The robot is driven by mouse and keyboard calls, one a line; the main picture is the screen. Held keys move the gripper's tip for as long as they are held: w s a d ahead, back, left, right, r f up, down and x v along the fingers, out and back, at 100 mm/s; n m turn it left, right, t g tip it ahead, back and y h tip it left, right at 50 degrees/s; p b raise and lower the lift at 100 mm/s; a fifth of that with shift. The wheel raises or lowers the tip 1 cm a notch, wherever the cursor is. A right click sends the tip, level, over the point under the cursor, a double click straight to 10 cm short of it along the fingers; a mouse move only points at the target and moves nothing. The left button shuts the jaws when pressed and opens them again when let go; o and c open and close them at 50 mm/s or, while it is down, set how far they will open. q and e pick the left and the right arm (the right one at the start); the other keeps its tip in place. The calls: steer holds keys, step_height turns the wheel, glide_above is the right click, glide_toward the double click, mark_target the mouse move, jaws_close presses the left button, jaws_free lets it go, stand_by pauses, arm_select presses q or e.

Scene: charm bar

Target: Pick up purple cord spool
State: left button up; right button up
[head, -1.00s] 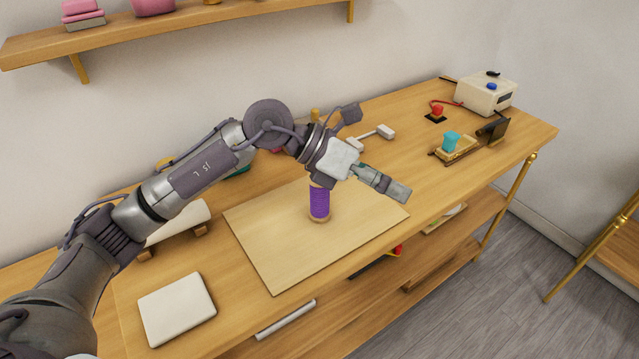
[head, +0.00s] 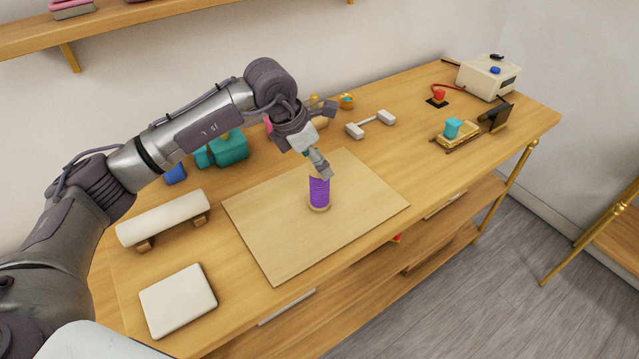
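The purple cord spool (head: 319,194) stands upright on the light wooden board (head: 268,236) in the middle of the workbench. Its top is partly hidden by my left gripper (head: 323,170). The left gripper points down at the spool's top from above and behind. Its fingers look close together from this side, and I cannot tell whether they are open or touch the spool. My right gripper does not show.
A white pad (head: 177,301) and a cream roll on a stand (head: 163,218) lie to the left. Teal blocks (head: 228,147) stand behind my arm. A white bar piece (head: 371,124), a teal item on a tray (head: 453,128) and a white box (head: 489,77) stand toward the right.

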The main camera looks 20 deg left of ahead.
mark_target(320, 187)
arm_select(q)
steer(key=p+x, duration=0.1)
steer(key=x, duration=0.3)
steer(key=shift+d+f+p, duration=0.2)
steer(key=shift+p, duration=0.15)
steer(key=shift+w+f, duration=0.1)
steer(key=shift+f, duration=0.15)
steer(key=c, duration=1.2)
